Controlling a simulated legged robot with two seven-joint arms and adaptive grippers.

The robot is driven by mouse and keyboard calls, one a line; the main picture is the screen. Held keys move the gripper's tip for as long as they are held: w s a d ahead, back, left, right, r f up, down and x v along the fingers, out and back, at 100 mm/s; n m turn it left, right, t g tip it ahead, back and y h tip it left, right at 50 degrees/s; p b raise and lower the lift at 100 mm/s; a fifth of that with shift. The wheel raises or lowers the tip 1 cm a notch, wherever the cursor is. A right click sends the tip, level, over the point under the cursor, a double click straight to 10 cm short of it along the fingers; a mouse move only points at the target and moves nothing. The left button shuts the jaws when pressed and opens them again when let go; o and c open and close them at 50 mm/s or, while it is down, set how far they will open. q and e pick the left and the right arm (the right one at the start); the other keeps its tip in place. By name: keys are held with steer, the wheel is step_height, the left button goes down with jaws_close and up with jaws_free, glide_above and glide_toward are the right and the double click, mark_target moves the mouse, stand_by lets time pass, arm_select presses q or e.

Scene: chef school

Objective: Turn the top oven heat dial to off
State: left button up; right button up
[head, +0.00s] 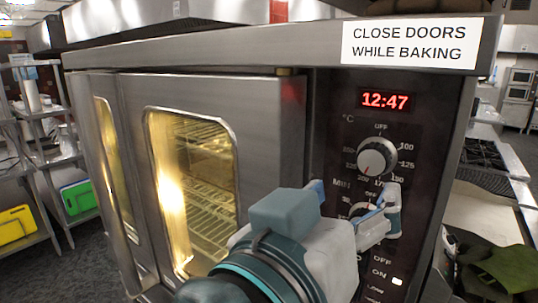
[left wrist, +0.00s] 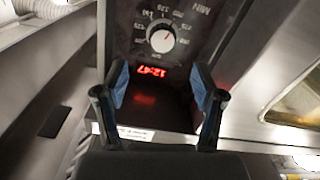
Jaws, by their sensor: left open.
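The top heat dial (head: 377,157) is a round silver knob on the oven's black control panel, below the red 12:47 display. "OFF" is printed above it. Its pointer mark seems to face the lower left, away from "OFF". In the left wrist view the dial (left wrist: 161,40) appears upside down, beyond the fingertips and roughly between them. My left gripper (head: 354,196) is open and empty, in front of the panel and below the dial in the head view. It also shows in the left wrist view (left wrist: 160,85). No touch on the dial shows. My right gripper is out of view.
A lower "MIN" dial (head: 362,210) is partly hidden behind my left gripper. An ON/OFF switch (head: 397,281) sits lower on the panel. The lit oven door (head: 250,110) is shut at left. The steel top ledge (head: 270,48) juts out above the panel.

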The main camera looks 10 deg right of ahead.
mark_target(371, 164)
arm_select(q)
steer(key=x, duration=0.6)
steer(key=p+x, duration=0.1)
steer(key=x, duration=0.1)
steer(key=shift+w+r, duration=0.15)
steer(key=shift+w, duration=0.55)
steer(key=shift+w+d, duration=0.25)
steer(key=shift+d, duration=0.85)
steer(key=shift+a, duration=0.25)
steer(key=c, duration=0.9)
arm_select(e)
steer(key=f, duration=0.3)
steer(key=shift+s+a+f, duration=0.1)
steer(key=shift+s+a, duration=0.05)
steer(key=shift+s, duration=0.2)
